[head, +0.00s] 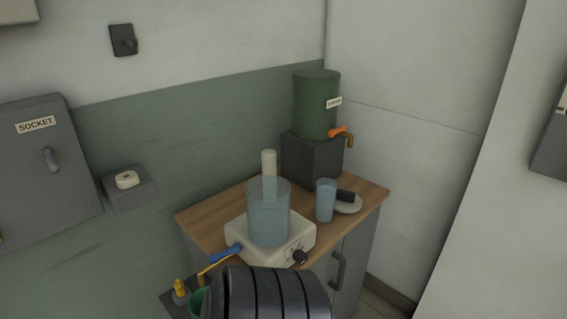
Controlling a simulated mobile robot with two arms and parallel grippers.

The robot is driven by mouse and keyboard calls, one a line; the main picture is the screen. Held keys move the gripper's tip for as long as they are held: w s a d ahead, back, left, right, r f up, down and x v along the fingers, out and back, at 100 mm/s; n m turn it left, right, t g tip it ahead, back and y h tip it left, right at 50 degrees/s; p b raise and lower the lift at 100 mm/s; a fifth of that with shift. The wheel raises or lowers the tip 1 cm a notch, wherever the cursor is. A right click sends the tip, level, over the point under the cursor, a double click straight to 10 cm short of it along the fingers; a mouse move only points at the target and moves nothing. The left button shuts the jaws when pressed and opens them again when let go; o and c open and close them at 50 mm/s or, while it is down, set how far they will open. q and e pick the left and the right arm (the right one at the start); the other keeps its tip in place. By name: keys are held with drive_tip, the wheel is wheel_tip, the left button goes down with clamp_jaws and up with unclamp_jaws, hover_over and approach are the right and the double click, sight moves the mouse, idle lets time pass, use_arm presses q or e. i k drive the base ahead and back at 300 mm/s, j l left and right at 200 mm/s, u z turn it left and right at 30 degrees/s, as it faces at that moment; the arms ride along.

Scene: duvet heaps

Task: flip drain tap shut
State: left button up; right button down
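A blue-handled tap (226,253) sticks out from the left front of a white base unit (303,237) with a clear vessel (268,215) on top. A thin brass-coloured spout (208,267) runs from this tap down to the left, towards a green container (197,302) that is partly hidden. The blue handle seems to lie roughly along the spout. A second tap with an orange handle (340,131) sits on a green labelled tank (316,104). Which one is called the drain tap is not labelled legibly. Neither gripper shows; a dark ribbed link, apparently of my arm, fills the bottom middle.
The wooden cabinet top (208,222) also bears a blue-tinted cup (326,201) and a round pale object with a dark part (347,204). The tank stands on a dark block (312,162). A grey SOCKET box (45,165) and a small switch (127,180) are left.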

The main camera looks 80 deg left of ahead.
sight(214, 258)
drive_tip(key=i+u, duration=0.45)
drive_tip(key=u, duration=0.25)
drive_tip(key=i+l+u, duration=0.1)
drive_tip(key=i+u, duration=0.15)
drive_tip(key=u, duration=0.15)
drive_tip(key=i+u, duration=0.1)
drive_tip(key=u, duration=0.35)
drive_tip(key=i+u, duration=0.15)
drive_tip(key=u, duration=0.25)
drive_tip(key=i+u, duration=0.15)
drive_tip(key=u, duration=0.3)
drive_tip(key=i+u, duration=0.1)
drive_tip(key=u, duration=0.3)
drive_tip(key=i+l+u, duration=0.1)
drive_tip(key=u, duration=0.35)
drive_tip(key=i+l+u, duration=0.1)
drive_tip(key=u, duration=0.3)
drive_tip(key=i+l+u, duration=0.15)
drive_tip(key=u, duration=0.2)
drive_tip(key=i+l+u, duration=0.15)
drive_tip(key=u, duration=0.2)
drive_tip(key=i+l+u, duration=0.15)
drive_tip(key=u, duration=0.2)
drive_tip(key=l+z, duration=0.1)
drive_tip(key=z, duration=1.35)
drive_tip(key=k+j+z, duration=0.2)
drive_tip(key=k+j, duration=0.85)
drive_tip(key=k, duration=0.05)
